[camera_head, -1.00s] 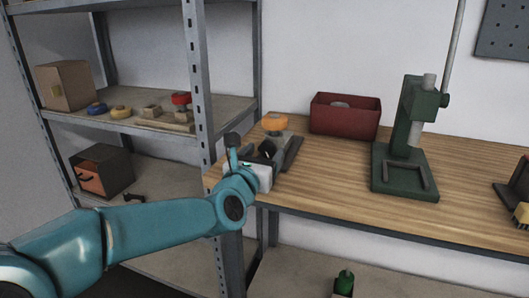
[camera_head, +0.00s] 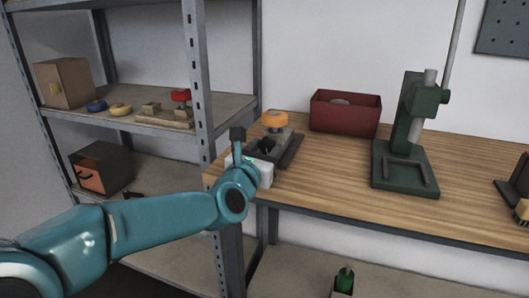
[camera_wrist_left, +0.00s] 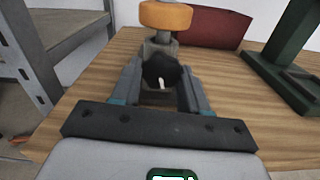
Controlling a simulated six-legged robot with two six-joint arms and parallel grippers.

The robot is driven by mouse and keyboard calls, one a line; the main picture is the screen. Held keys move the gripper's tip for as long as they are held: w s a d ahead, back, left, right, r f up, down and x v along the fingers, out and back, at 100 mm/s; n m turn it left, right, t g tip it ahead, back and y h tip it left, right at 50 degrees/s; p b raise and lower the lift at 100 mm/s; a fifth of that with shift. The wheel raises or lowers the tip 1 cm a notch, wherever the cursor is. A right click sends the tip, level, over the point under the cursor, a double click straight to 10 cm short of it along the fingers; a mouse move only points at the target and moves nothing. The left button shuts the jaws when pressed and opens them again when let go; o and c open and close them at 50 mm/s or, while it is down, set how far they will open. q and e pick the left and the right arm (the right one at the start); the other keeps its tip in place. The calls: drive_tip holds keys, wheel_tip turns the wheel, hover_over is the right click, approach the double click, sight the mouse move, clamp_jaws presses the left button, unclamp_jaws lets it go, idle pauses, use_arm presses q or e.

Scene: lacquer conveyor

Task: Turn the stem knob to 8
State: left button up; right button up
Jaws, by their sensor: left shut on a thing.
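The stem knob is black with a white pointer mark (camera_wrist_left: 162,72). It sits at the front of a small grey valve-like fixture (camera_wrist_left: 163,42) topped by an orange handwheel (camera_wrist_left: 166,15). The pointer mark faces down in the left wrist view. No number scale can be read. My left gripper (camera_wrist_left: 160,80) has a finger on each side of the knob and is shut on it. In the head view the gripper (camera_head: 262,155) reaches the fixture's front at the bench's left end, below the orange wheel (camera_head: 274,118). My right gripper is not in view.
A dark red bin (camera_head: 345,113) and a green press stand (camera_head: 404,165) are farther right on the wooden bench (camera_head: 325,180). A metal shelf post (camera_head: 196,80) rises close to my left wrist. The shelves hold a cardboard box (camera_head: 64,85) and small wheels.

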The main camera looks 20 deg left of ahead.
use_arm(q)
drive_tip(key=m+b, duration=0.1)
drive_tip(key=m, duration=0.2)
drive_tip(key=shift+f+b, duration=0.1)
drive_tip(key=shift+b, duration=0.2)
drive_tip(key=m, duration=0.4)
drive_tip(key=shift+b, duration=0.4)
drive_tip(key=m, duration=0.8)
drive_tip(key=m+p, duration=0.1)
drive_tip(key=m, duration=0.1)
drive_tip(key=shift+a+r, duration=0.1)
drive_tip(key=shift+r, duration=0.15)
drive_tip(key=m+p, duration=0.1)
drive_tip(key=m, duration=0.3)
drive_tip(key=shift+m, duration=0.3)
drive_tip(key=m+p, duration=0.2)
drive_tip(key=m, duration=0.3)
drive_tip(key=shift+r, duration=0.1)
drive_tip(key=m+p, duration=0.2)
drive_tip(key=m, duration=0.3)
drive_tip(key=shift+m, duration=0.4)
drive_tip(key=m+p, duration=0.2)
drive_tip(key=m, duration=0.2)
drive_tip(key=shift+m, duration=0.3)
